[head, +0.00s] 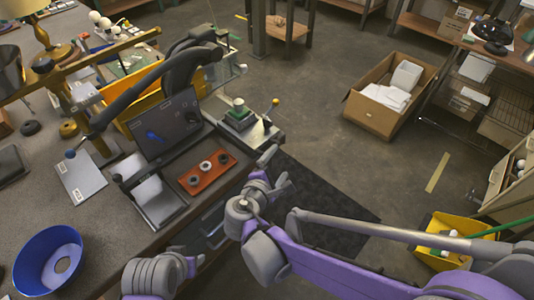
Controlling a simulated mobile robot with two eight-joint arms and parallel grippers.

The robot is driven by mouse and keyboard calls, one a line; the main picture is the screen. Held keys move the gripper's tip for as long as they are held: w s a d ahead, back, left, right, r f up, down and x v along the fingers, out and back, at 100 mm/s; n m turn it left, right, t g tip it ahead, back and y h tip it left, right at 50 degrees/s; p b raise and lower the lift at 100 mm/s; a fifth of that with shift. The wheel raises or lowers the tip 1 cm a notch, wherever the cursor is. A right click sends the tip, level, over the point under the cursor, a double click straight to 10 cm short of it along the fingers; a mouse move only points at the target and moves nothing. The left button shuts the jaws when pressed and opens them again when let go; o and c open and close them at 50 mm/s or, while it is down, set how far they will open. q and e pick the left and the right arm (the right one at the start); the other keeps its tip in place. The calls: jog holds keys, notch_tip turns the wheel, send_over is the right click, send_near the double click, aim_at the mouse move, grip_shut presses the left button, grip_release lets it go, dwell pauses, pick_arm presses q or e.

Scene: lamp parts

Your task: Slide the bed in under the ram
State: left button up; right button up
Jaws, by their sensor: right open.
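A small grey fixture (262,137) stands at the bench's right edge. My right gripper (277,170) is open and empty, just in front of the fixture and apart from the green block. My left arm shows at the bottom; its gripper (192,263) is partly visible, its jaws unclear.
A red-brown tray (225,174) with several round parts and a dark screen (163,128) stand left of the fixture. A long dark lever (125,98) crosses the bench. A blue bowl (70,237) stands front left. A cardboard box (370,120) is on the open floor.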

jog(key=w+d+n+t+y+p, duration=0.2)
jog(key=w+d+n+t+y, duration=0.3)
jog(key=n+y, duration=0.75)
jog(key=s+d+n+g+y+p, duration=0.15)
jog(key=s+n+g+y, duration=0.45)
jog(key=n, duration=0.8)
jog(key=shift+t, duration=0.6)
jog(key=x, duration=0.3)
jog(key=p+x, duration=0.1)
jog(key=x, duration=0.2)
jog(key=s+a+x, duration=0.1)
jog(key=x, duration=0.3)
jog(key=shift+d+r, duration=0.1)
jog(key=shift+r, duration=0.25)
